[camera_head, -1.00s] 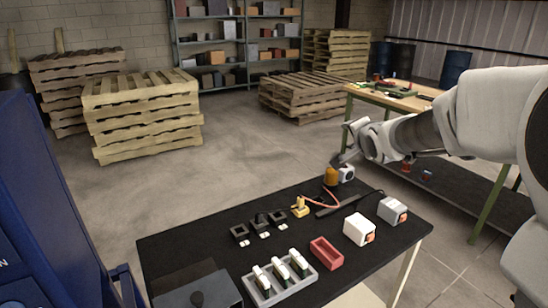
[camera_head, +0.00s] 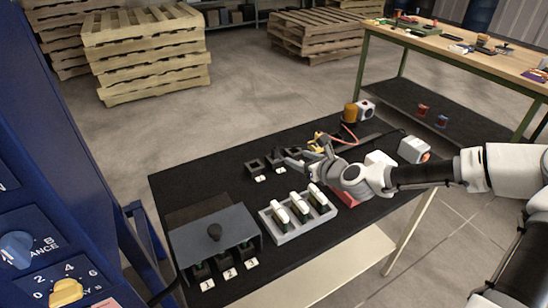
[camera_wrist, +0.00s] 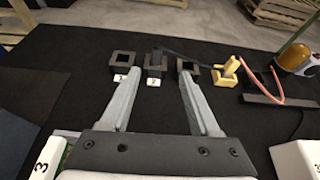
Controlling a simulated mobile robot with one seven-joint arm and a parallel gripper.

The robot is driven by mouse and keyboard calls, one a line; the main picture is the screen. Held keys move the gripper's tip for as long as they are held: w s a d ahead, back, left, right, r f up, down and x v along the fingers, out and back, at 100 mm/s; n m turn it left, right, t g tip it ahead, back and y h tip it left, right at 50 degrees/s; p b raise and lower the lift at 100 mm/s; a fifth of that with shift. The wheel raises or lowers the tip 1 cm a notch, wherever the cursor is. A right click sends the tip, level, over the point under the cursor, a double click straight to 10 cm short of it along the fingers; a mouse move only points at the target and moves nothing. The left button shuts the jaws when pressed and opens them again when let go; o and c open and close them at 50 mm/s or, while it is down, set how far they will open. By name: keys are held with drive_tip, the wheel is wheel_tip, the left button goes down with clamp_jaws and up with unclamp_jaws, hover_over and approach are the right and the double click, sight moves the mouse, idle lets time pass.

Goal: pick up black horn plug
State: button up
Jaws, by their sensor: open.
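The black plug (camera_wrist: 155,59) stands in the middle black socket, behind the label 2. A dark cable runs right from it in the wrist view. In the head view it is small beside my fingers (camera_head: 274,157). My gripper (camera_wrist: 157,80) is open and empty. Its fingers point at the socket row, one on each side of the plug in the picture, and its tips appear short of it. The left socket (camera_wrist: 123,59) shows an open square hole. The right socket is partly covered by my right finger. In the head view my gripper (camera_head: 300,159) is over the table near the sockets.
A yellow plug (camera_wrist: 229,68) with a pinkish cable stands right of the sockets. An orange beacon (camera_head: 350,113) is at the table's far edge. A grey tray (camera_head: 288,232) with several white-topped modules and a grey box (camera_head: 214,241) lie nearer. Bare black table lies between.

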sight(277, 149)
drive_tip(key=b+x, duration=0.1)
drive_tip(key=x, duration=1.1)
drive_tip(key=shift+a, duration=0.15)
drive_tip(key=shift+b+x, duration=0.6)
drive_tip(key=shift+x, duration=2.05)
drive_tip(key=shift+s+a+f, duration=0.1)
drive_tip(key=shift+s+f, duration=0.05)
drive_tip(key=shift+s, duration=0.05)
clamp_jaws()
